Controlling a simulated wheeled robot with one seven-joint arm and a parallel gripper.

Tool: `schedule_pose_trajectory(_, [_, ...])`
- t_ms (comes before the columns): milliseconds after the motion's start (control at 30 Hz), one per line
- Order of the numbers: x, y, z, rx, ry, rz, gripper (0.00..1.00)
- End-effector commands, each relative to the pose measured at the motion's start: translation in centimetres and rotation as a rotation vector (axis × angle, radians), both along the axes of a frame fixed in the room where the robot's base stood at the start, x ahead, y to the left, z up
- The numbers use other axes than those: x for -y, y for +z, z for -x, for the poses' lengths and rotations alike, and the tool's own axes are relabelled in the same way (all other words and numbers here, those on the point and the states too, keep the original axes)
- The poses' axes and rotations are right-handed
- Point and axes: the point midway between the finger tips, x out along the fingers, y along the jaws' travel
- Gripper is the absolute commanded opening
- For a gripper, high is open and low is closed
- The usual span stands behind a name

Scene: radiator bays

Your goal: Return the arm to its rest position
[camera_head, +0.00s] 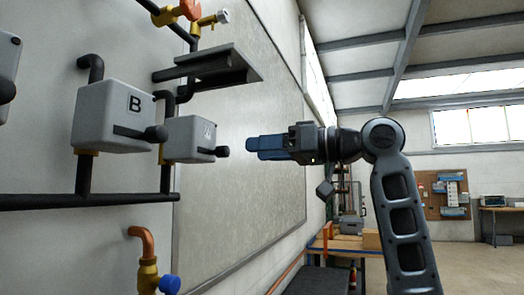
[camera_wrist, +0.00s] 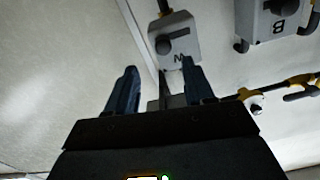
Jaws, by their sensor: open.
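My gripper (camera_head: 250,149) is at the end of my arm in the head view. It points left toward a grey box with a black lever (camera_head: 190,139) on the wall and is apart from it. In the wrist view, my gripper (camera_wrist: 160,82) has its two blue fingers spread, with nothing between them. The same grey box (camera_wrist: 175,42) lies beyond the fingers there, with a letter that looks like W upside down or M. My arm is stretched out and bent at the elbow.
A grey box marked B (camera_head: 110,118) with a black lever stands left of the first box. Dark pipes (camera_head: 90,201) and a dark bracket (camera_head: 210,68) stick out from the wall. A blue-handled valve (camera_head: 168,284) is below. A workbench (camera_head: 345,243) stands behind my arm. Open floor lies right.

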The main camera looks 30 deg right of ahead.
Motion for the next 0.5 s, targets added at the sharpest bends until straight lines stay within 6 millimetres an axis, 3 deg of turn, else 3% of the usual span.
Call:
schedule_pose_trajectory(333, [0.0,-0.4,-0.2,-0.003,-0.002,-0.007,0.53])
schedule_pose_trajectory(433, [0.0,-2.2,-0.8,-0.01,-0.015,-0.038,0.53])
schedule_pose_trajectory(500, [0.0,-4.4,-1.4,-0.019,-0.033,-0.076,0.53])
